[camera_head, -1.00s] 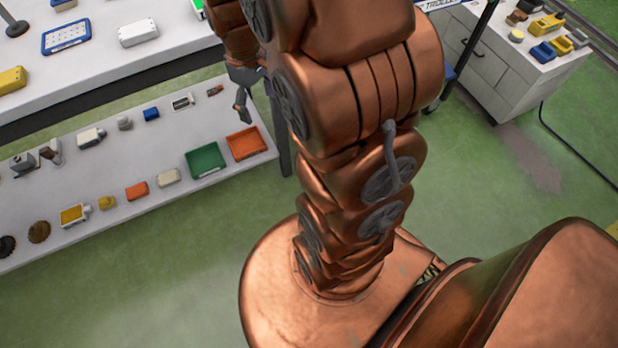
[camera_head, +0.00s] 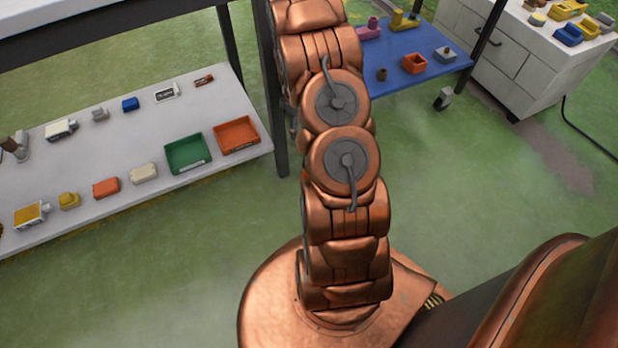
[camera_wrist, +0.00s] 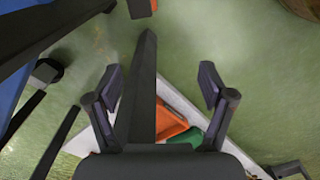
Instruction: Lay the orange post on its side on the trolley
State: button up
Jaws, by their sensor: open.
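The trolley (camera_head: 392,48) is a blue-topped cart on casters at the upper right of the head view. An orange open box (camera_head: 414,63), a small brown cylinder (camera_head: 382,74), a grey piece (camera_head: 445,54), and pink and yellow pieces stand on it. I cannot make out an orange post in either view. My gripper (camera_wrist: 160,82) is open in the wrist view, its fingers apart with nothing held. It is above the floor near a dark table leg, and my arm hides most of it in the head view.
A white lower shelf at left holds a green tray (camera_head: 188,153), an orange tray (camera_head: 236,135), an orange block (camera_head: 106,187) and several small parts. A dark table leg (camera_head: 268,90) stands between shelf and trolley. A white cabinet (camera_head: 500,60) is at upper right. Green floor is clear in front.

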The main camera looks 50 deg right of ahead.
jog(key=shift+n, duration=0.6)
jog(key=d+f+b, duration=0.1)
jog(key=f+b, duration=0.1)
jog(key=f, duration=0.3)
jog(key=d+f+b, duration=0.1)
jog(key=d+f, duration=0.1)
jog(key=f, duration=0.4)
jog(key=d+f+b, duration=0.2)
jog(key=f, duration=0.3)
jog(key=shift+s+d+f+b, duration=0.1)
jog(key=shift+s+f+b, duration=0.1)
jog(key=shift+s+b, duration=0.15)
jog(key=shift+f+b, duration=0.45)
jog(key=shift+f, duration=1)
jog(key=shift+w+f+b, duration=0.15)
jog(key=shift+f+b, duration=0.6)
jog(key=shift+f, duration=0.5)
jog(key=shift+w+f+b, duration=0.1)
jog(key=shift+f+b, duration=0.6)
jog(key=shift+f, duration=0.5)
grip_shut()
